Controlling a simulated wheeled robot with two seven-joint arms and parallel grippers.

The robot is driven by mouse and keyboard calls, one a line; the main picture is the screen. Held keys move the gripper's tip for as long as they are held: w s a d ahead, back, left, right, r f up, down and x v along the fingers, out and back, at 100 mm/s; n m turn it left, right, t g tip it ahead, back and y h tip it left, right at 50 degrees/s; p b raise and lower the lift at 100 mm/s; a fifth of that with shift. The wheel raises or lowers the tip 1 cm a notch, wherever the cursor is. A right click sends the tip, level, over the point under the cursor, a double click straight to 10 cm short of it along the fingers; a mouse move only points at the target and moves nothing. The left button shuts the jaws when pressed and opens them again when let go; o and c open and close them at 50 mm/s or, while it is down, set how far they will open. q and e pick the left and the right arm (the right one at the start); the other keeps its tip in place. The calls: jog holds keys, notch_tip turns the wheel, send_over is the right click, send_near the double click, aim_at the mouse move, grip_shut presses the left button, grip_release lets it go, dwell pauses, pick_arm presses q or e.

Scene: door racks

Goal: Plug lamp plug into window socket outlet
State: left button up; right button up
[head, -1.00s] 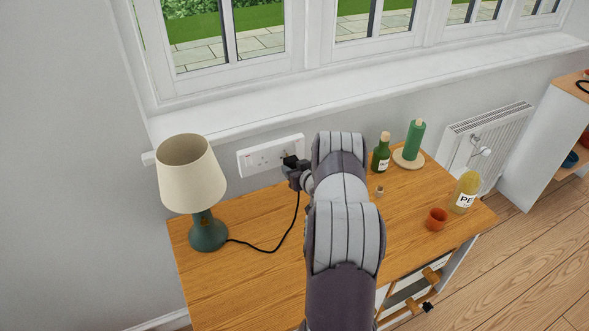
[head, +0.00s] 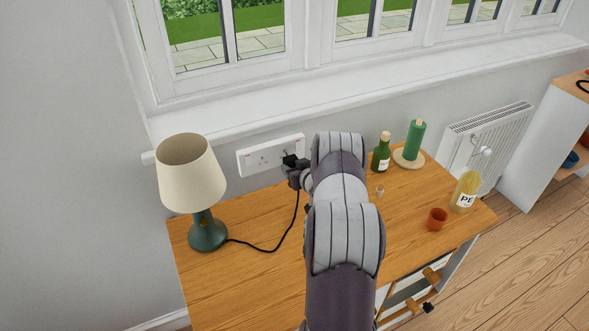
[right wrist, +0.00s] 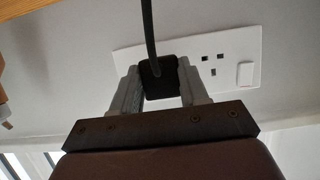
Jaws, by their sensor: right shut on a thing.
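The black lamp plug (head: 290,161) is at the right half of the white double socket outlet (head: 262,156) under the window. My right gripper (head: 294,168) is shut on the plug, which sits between its two fingers in the right wrist view (right wrist: 158,80). There the plug covers the left part of the outlet plate (right wrist: 238,44), and the other socket's holes are bare. The plug is at or very close to the plate; its pins are hidden, so I cannot tell how far in they are. The lamp (head: 190,176) stands upright at the table's left. My left gripper is out of view.
The black cord (head: 264,249) runs loosely across the wooden table (head: 235,285) from the lamp. The window sill (head: 350,89) juts out above the outlet.

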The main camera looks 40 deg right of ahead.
aim_at(293, 164)
jog(key=shift+w+d+b, duration=0.2)
jog(key=shift+w+b, duration=0.1)
jog(key=shift+w, duration=0.3)
jog(key=shift+w+d+b, duration=0.2)
jog(key=shift+w+b, duration=0.1)
jog(key=shift+w, duration=0.3)
jog(key=shift+w+r, duration=0.1)
jog(key=shift+w, duration=0.15)
jog(key=o, duration=1.2)
jog(key=shift+o, duration=0.3)
jog(key=shift+s, duration=0.25)
jog(key=v, duration=1.2)
jog(key=shift+a, duration=0.1)
